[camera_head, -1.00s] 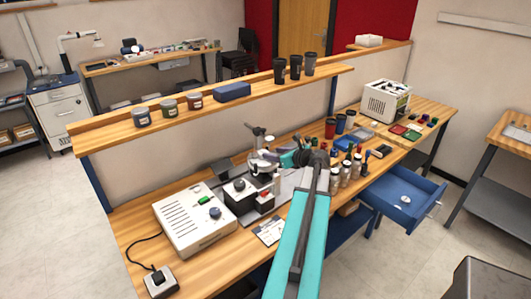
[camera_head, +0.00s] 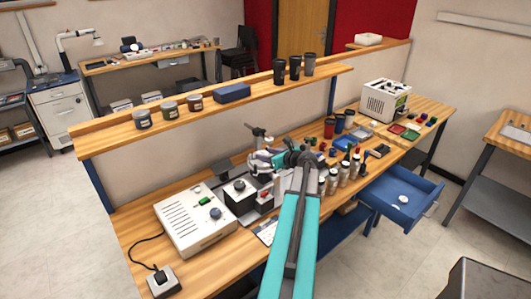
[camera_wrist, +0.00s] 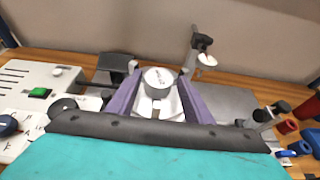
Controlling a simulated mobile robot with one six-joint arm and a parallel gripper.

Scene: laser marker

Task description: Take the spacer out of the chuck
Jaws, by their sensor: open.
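My gripper (camera_wrist: 160,98) is open, its two purple fingers on either side of a short round silver-white piece (camera_wrist: 159,78) in the wrist view. This piece sits where the chuck of the laser marker is; I cannot tell whether it is the spacer alone or part of the chuck. Whether the fingers touch it is unclear. In the head view my gripper (camera_head: 262,159) is over the marker's fixture, and it and my arm hide most of the chuck and spacer.
A white control box (camera_head: 195,220) with a green switch stands left of the fixture. Several bottles (camera_head: 345,172) stand to the right. A shelf (camera_head: 215,103) with jars and cups runs behind. A blue drawer (camera_head: 402,196) is open at the right.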

